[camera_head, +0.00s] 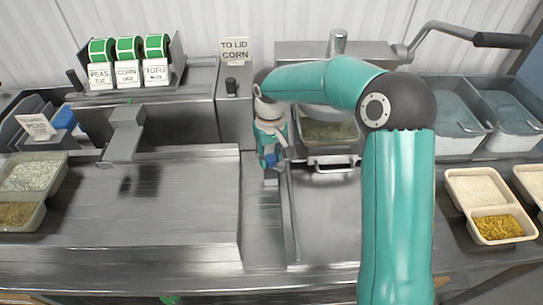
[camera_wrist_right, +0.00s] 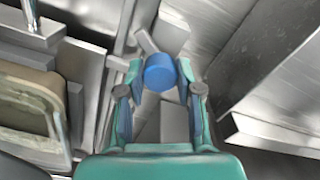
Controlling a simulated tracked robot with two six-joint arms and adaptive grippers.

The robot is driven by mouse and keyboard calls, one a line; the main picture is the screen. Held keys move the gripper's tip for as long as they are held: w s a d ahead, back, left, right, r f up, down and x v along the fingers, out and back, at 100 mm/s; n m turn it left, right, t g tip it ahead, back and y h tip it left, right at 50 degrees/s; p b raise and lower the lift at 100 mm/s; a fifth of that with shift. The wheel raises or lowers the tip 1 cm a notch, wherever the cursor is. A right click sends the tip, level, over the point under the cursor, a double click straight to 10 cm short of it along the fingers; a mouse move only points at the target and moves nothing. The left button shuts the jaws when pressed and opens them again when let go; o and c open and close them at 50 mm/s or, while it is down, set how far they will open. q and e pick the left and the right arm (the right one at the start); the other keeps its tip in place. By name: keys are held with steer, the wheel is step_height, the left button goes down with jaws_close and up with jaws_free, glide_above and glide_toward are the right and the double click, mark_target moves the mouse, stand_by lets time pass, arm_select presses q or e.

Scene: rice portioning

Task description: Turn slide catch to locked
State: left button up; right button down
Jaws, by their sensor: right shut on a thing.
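The slide catch shows as a blue knob (camera_wrist_right: 159,72) on a grey metal part in the right wrist view. A short grey bar (camera_wrist_right: 147,42) sticks out beyond the knob, up and to the left. In the head view a bit of the blue knob (camera_head: 271,160) shows low at the gripper. My right gripper (camera_wrist_right: 160,84) has a finger on each side of the knob and is shut on it. In the head view my right gripper (camera_head: 271,147) points down at the narrow strip between the two steel work areas. My left gripper is not in view.
A steel pan (camera_head: 332,165) with a front handle stands just right of the gripper. A raised steel plate (camera_head: 180,210) lies to the left. Filled trays stand at far left (camera_head: 42,190) and right (camera_head: 490,205). A "TO LID CORN" sign (camera_head: 234,50) stands behind.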

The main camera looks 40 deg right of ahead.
mark_target(270, 157)
steer(key=n, duration=0.3)
steer(key=shift+s+n, duration=0.15)
steer(key=shift+n, duration=0.25)
steer(key=shift+f+n, duration=0.1)
steer(key=shift+n, duration=1.8)
steer(key=c, duration=0.8)
jaws_free()
steer(key=shift+o, duration=0.2)
steer(key=shift+r, duration=0.4)
step_height(270, 157, up, 11)
steer(key=shift+r, duration=0.15)
